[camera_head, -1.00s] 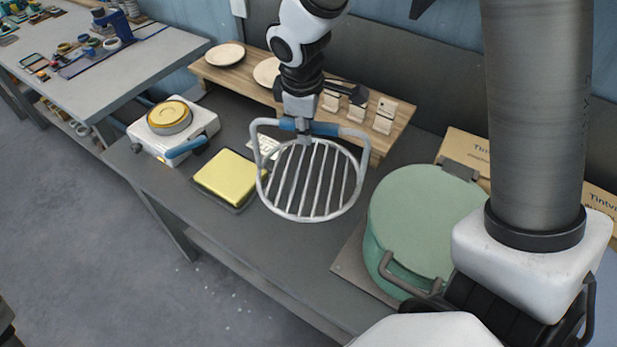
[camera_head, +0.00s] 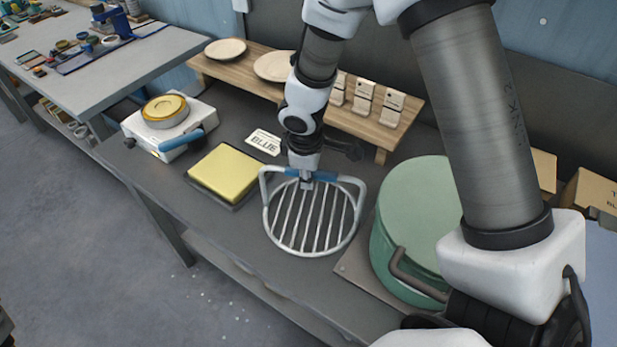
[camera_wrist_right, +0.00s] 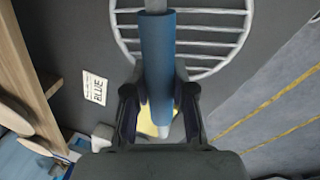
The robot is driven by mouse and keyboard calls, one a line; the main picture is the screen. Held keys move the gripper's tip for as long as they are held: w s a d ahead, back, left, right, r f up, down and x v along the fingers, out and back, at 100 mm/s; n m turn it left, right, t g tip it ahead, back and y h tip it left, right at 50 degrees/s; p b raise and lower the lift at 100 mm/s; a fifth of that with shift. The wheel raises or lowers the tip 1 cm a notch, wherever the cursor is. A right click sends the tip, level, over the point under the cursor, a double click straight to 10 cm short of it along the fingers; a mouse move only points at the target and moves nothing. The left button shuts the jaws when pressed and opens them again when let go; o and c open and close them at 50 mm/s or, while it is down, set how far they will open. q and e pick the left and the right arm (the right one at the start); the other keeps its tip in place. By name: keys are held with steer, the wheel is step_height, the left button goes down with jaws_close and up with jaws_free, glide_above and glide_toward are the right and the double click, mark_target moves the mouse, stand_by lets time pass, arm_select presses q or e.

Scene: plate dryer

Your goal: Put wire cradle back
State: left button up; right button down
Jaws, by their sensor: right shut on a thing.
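The wire cradle (camera_head: 300,248) is a round grey wire rack with parallel bars and an arched handle with a blue grip. My right gripper (camera_head: 305,184) is shut on the blue grip, and the cradle hangs level from it over the dark bench. The right wrist view shows the jaws around the blue grip (camera_wrist_right: 157,62), with the bars of the cradle (camera_wrist_right: 205,40) beyond. I cannot tell whether the cradle touches the bench. A green round drum (camera_head: 408,205) with a lid and a front handle stands just right of the cradle. My left gripper is not in view.
A yellow pad (camera_head: 226,170) on a dark tray lies left of the cradle, with a BLUE card (camera_head: 264,142) behind it. A white device with a yellow top (camera_head: 166,108) stands farther left. A wooden shelf (camera_head: 236,72) with plates and blocks runs along the back.

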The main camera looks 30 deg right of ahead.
steer(key=shift+f, duration=0.1)
steer(key=shift+s+f, duration=0.1)
steer(key=shift+f, duration=0.1)
steer(key=c, duration=1)
jaws_free()
steer(key=shift+r, duration=0.2)
steer(key=shift+r+p, duration=0.3)
steer(key=shift+r, duration=0.05)
steer(key=r+p, duration=0.1)
steer(key=r, duration=0.2)
steer(key=s+a+r+p, duration=0.1)
steer(key=r, duration=0.3)
steer(key=r+p, duration=0.1)
steer(key=r, duration=0.3)
steer(key=shift+s+a, duration=0.25)
steer(key=shift+a, duration=0.1)
